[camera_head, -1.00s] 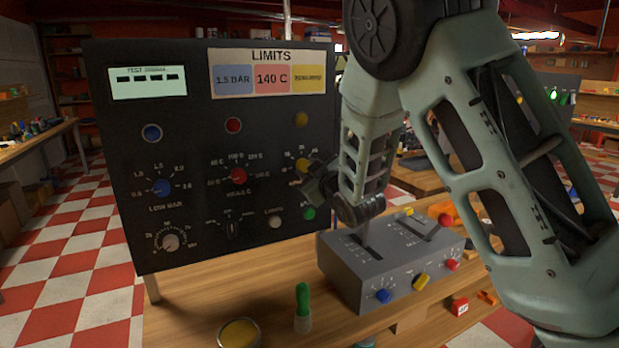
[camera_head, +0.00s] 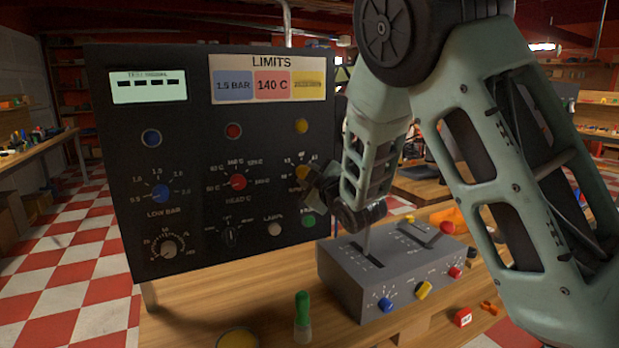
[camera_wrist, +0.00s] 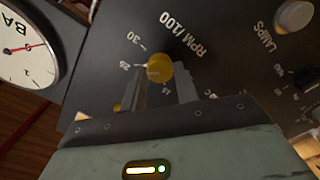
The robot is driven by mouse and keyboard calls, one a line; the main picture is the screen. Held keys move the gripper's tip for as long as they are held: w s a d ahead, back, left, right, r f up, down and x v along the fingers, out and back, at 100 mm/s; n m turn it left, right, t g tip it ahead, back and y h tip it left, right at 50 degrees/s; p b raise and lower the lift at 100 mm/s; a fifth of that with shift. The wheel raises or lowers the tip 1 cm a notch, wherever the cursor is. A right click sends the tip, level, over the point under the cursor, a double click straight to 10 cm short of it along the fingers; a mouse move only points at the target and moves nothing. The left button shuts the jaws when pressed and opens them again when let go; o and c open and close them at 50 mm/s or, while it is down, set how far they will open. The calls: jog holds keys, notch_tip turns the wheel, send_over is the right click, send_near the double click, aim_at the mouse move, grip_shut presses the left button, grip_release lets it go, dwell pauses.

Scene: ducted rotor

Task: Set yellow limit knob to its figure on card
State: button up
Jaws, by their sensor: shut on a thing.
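My gripper (camera_wrist: 160,92) is shut on this knob, one finger on each side. In the head view my gripper (camera_head: 316,187) is at the panel's right edge and hides most of the knob. The LIMITS card (camera_head: 268,78) at the panel's top has a blue field with 1.5 BAR, a red field with 140 C and a yellow field (camera_head: 308,84) whose text is too small to read.
The panel (camera_head: 200,130) also bears a blue knob (camera_head: 161,194), a red knob (camera_head: 238,182) and several lamps. A grey box (camera_head: 350,275) with levers and coloured knobs stands below my arm. A green-handled item (camera_head: 302,310) and a round yellow-topped tin (camera_head: 237,340) are on the bench.

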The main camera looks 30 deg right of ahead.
jog(key=o, duration=1)
jog(key=shift+c, duration=0.2)
jog(key=s+b, duration=1.4)
jog(key=s, duration=0.3)
jog(key=shift+s, duration=0.2)
